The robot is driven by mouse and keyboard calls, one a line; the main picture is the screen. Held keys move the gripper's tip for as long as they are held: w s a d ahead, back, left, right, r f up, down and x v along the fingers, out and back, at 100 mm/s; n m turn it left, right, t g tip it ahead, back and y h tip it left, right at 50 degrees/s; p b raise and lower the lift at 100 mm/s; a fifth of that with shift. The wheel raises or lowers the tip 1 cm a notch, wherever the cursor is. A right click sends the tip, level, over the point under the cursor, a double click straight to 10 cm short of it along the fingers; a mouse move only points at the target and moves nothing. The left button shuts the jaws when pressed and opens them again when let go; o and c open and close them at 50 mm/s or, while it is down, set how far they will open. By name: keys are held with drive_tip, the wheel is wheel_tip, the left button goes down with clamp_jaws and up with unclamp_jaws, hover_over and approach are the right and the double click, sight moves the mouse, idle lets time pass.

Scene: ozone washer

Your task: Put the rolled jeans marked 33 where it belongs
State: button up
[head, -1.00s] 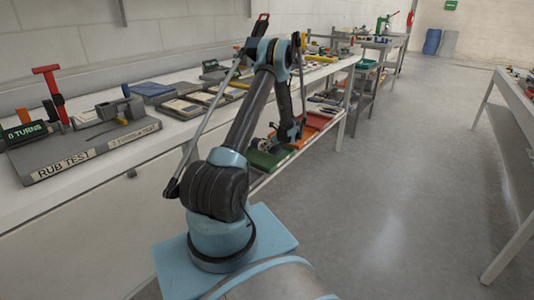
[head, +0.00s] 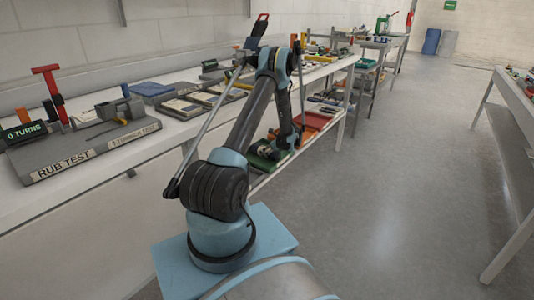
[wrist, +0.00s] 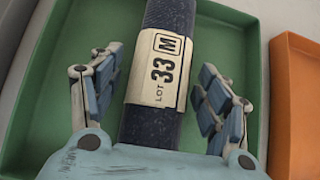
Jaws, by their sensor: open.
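The rolled jeans marked 33 (wrist: 156,122) are a dark blue roll with a cream label reading "LOT 33 M" in the wrist view. They lie in a green tray (wrist: 55,80), which also shows in the head view (head: 262,163). My gripper (wrist: 157,85) is open, with one finger on each side of the roll and a gap on both sides. In the head view my gripper (head: 272,150) is low over the green tray, and the roll there is too small to make out clearly.
An orange tray (wrist: 292,110) stands right beside the green one. In the head view a red-orange tray (head: 312,122) lies farther along the low shelf. The floor to the right (head: 400,200) is clear.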

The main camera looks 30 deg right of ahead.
sight(279, 153)
drive_tip(key=v, duration=1.2)
drive_tip(key=shift+r, duration=0.1)
idle(0.4)
